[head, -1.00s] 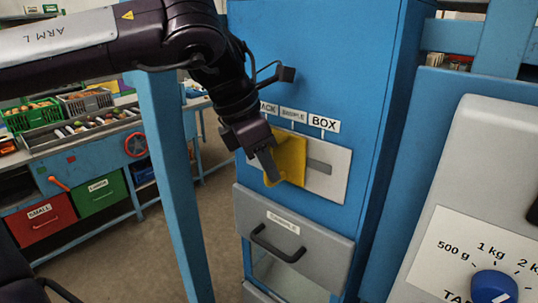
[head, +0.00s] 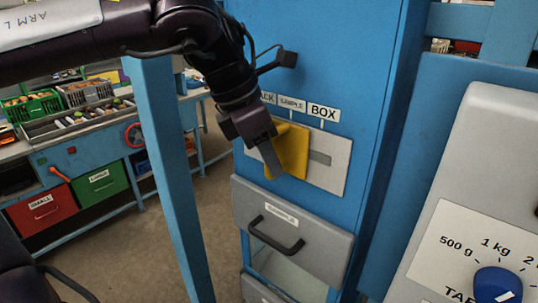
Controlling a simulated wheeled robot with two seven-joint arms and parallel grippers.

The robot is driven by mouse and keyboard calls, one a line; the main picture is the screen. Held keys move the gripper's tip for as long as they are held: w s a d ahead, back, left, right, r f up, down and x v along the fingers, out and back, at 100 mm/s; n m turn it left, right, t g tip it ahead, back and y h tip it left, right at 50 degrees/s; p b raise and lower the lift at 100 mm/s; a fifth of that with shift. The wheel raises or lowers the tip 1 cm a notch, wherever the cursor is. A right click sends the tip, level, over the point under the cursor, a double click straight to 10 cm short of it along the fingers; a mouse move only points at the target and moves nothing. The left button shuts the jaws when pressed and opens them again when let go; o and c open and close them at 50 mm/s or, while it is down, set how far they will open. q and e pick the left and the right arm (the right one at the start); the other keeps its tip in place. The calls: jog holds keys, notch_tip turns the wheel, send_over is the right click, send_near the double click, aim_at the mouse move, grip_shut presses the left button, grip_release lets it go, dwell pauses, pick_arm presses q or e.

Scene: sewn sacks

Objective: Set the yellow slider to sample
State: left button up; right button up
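The yellow slider (head: 292,152) sits on a pale plate (head: 335,165) with a horizontal slot, on the front of a blue cabinet. Above the plate are three labels: one ending in "ACK" and partly hidden by my arm, "SAMPLE" (head: 292,104) in the middle and "BOX" (head: 323,112) at right. The slider stands roughly below the SAMPLE label, with bare slot to its right. My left gripper (head: 268,155) is at the slider's left side, one finger overlapping its left part. The other finger is hidden, so its grip cannot be told. My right gripper is not in view.
A grey drawer (head: 292,225) with a dark handle is below the plate. A blue post (head: 170,180) stands at left, before a sorting bench with crates. A grey panel with a blue knob (head: 497,285) is at lower right.

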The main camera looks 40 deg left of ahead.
pick_arm(q)
jog(key=b+v, duration=0.1)
jog(key=v, duration=0.6)
jog(key=shift+r, duration=0.15)
jog(key=shift+s, duration=0.1)
